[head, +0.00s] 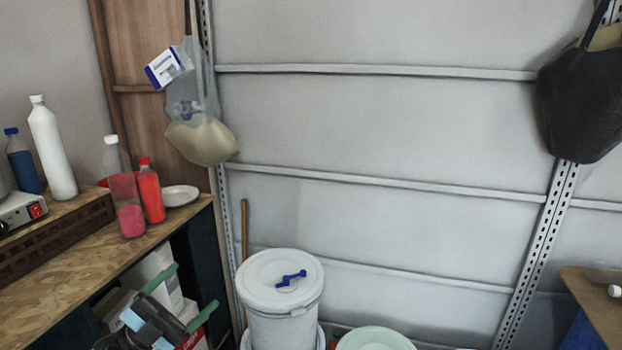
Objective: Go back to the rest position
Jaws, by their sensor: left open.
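My left gripper (193,288) is at the lower left, in front of the shelf under the wooden bench. Its two green fingers are apart with nothing between them. A white drum (284,325) with a white lid stands to its right, clear of the fingers. A blue handle-like piece (291,279) lies on the lid. A pale green round lid or tub (375,341) shows at the bottom edge, right of the drum. My right gripper is not in view.
Bags hang on the wall (203,135) (578,105). A brown board (597,310) edges in at right.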

